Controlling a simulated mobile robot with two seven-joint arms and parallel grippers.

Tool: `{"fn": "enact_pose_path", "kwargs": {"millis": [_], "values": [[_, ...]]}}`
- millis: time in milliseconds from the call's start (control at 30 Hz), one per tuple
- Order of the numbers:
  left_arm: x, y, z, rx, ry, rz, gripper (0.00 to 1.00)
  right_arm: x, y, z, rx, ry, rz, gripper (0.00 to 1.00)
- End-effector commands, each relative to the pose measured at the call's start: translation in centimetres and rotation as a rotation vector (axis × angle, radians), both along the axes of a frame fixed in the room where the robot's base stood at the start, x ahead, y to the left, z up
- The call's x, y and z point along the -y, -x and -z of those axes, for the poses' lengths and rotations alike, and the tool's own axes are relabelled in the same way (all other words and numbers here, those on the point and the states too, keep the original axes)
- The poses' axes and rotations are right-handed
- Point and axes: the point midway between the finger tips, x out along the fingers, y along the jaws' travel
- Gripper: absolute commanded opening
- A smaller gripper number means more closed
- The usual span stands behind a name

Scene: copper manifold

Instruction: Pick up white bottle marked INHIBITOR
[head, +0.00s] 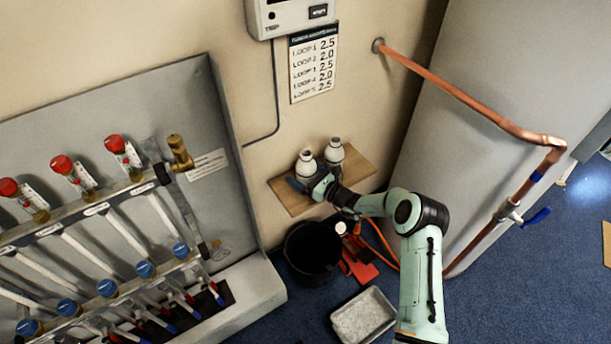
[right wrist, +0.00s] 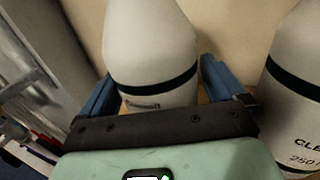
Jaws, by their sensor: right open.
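Two white bottles with dark bands stand on a small wooden shelf (head: 290,199) in the head view. The left bottle (head: 306,161) is between the blue fingers of my right gripper (head: 309,181). In the right wrist view this bottle (right wrist: 150,45) stands upright between the open fingers of the gripper (right wrist: 157,75); its lower label is mostly hidden and I cannot read it. The other bottle (head: 334,151) stands to the right, and its label in the right wrist view (right wrist: 298,95) begins with "CLE". My left gripper is not in view.
A manifold with red and blue caps (head: 100,205) fills the left. A copper pipe (head: 470,97) runs along the grey panel at right. A black bucket (head: 312,252), orange-red tools (head: 361,270) and a grey tray (head: 363,316) are on the blue floor below the shelf.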

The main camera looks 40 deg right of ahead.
Motion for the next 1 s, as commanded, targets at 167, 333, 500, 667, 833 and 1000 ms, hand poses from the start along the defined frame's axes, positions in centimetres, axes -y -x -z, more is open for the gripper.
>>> {"fn": "enact_pose_path", "kwargs": {"millis": [167, 333, 500, 667, 833, 1000], "values": [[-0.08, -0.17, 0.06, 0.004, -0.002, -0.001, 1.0, -0.06, -0.35, -0.06, 0.0, 0.0, 0.0, 0.97], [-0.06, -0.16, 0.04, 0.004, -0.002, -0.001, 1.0, -0.06, -0.33, -0.06, 0.0, 0.0, 0.0, 0.71], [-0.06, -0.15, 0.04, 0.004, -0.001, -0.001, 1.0, -0.05, -0.33, -0.12, 0.001, 0.0, 0.0, 0.36], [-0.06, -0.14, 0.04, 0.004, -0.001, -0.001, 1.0, -0.05, -0.32, -0.1, 0.001, 0.0, 0.0, 0.36], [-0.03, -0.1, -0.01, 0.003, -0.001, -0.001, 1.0, -0.03, -0.31, -0.26, 0.001, 0.0, 0.0, 0.36], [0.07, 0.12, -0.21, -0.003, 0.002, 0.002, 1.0, -0.03, -0.31, -0.9, 0.002, 0.0, 0.0, 0.36]]}}
